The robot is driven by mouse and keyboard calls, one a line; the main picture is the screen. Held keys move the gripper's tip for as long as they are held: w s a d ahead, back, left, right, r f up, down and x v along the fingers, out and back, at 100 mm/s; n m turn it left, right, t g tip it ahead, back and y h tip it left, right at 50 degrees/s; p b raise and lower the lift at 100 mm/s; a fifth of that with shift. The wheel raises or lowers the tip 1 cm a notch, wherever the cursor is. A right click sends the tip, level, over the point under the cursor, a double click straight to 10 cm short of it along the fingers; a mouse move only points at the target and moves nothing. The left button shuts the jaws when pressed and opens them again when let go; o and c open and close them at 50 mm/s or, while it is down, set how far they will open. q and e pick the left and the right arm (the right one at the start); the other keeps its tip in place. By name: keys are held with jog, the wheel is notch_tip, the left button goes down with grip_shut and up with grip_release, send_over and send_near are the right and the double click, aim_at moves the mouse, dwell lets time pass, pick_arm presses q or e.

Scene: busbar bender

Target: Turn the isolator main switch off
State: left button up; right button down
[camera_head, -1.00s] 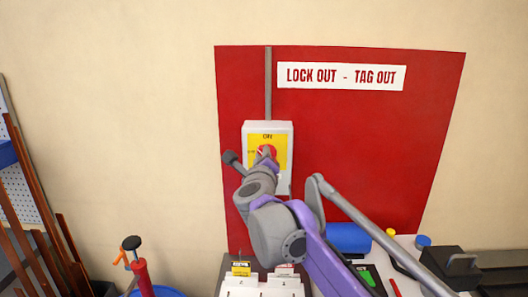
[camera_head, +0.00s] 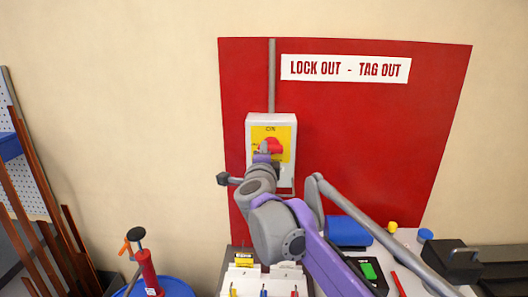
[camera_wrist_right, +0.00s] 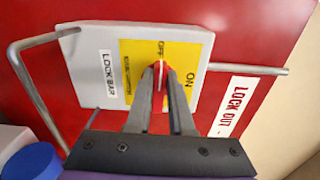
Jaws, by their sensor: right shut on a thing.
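The isolator main switch is a white box (camera_head: 284,118) with a yellow plate (camera_head: 284,153) on the red board. Its red rotary handle (camera_head: 272,146) also shows in the right wrist view (camera_wrist_right: 157,68). There its white line lies along the direction of the OFF mark, and the ON mark is to the right. My right gripper (camera_wrist_right: 161,80) is shut on the handle, a finger on each side. In the head view my right gripper (camera_head: 264,158) covers the lower part of the plate. My left gripper is not in view.
A bent metal bar (camera_wrist_right: 38,92) stands out at the LOCK BAR side of the box. Below are a tray with padlocks (camera_head: 245,258), a blue object (camera_head: 349,231) and a red tool (camera_head: 148,272) at left.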

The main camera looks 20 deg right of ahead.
jog(key=shift+n, duration=0.3)
jog(key=c, duration=0.8)
grip_release()
jog(key=v, duration=1.1)
jog(key=shift+b, duration=0.35)
jog(key=shift+w+f, duration=0.1)
